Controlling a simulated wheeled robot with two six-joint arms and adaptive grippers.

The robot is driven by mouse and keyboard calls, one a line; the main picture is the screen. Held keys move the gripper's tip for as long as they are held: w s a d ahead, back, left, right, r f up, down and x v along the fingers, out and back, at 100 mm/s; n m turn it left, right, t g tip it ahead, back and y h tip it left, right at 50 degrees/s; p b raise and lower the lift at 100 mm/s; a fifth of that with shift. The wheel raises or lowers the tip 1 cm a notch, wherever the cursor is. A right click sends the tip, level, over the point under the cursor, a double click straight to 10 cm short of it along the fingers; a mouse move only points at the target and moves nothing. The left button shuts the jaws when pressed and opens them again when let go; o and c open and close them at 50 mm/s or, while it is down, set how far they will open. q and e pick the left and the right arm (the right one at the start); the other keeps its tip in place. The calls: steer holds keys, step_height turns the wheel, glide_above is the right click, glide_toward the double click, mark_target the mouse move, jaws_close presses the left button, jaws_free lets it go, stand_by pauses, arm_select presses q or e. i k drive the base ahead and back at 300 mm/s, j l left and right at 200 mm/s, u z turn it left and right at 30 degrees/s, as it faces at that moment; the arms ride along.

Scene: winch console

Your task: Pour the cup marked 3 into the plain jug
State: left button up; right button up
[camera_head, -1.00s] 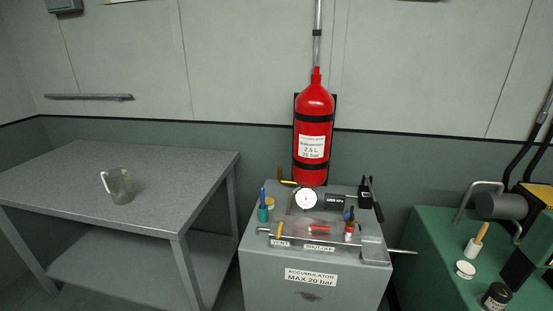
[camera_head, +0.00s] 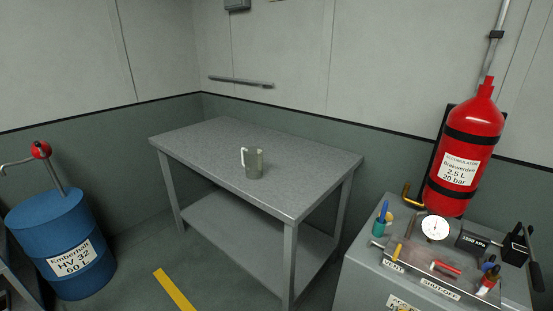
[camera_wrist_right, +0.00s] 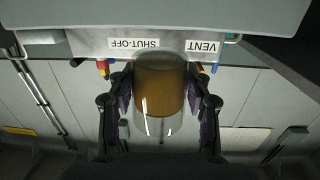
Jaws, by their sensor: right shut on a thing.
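The jug (camera_head: 253,164) is grey and see-through with a pale handle on its left side. It stands upright on the grey metal table, and I see no marking on it. In the right wrist view, my right gripper (camera_wrist_right: 158,92) is shut on a clear cup (camera_wrist_right: 158,118) holding brown liquid, one finger on each side. No number shows on the cup from here, so I cannot tell its mark. Neither gripper shows in the head view, and the jug does not show in the wrist view. My left gripper is out of view.
The grey table (camera_head: 200,150) is bare around the jug and has a lower shelf. A blue drum (camera_head: 62,240) stands at the left. At the right is the accumulator console (camera_head: 365,275) with a gauge (camera_head: 435,228), levers and a red cylinder (camera_head: 468,150).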

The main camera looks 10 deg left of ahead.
mark_target(251, 157)
steer(key=u, duration=1.25)
steer(key=i+j, duration=0.15)
steer(key=i, duration=0.25)
steer(key=i+j, duration=0.1)
steer(key=i, duration=0.3)
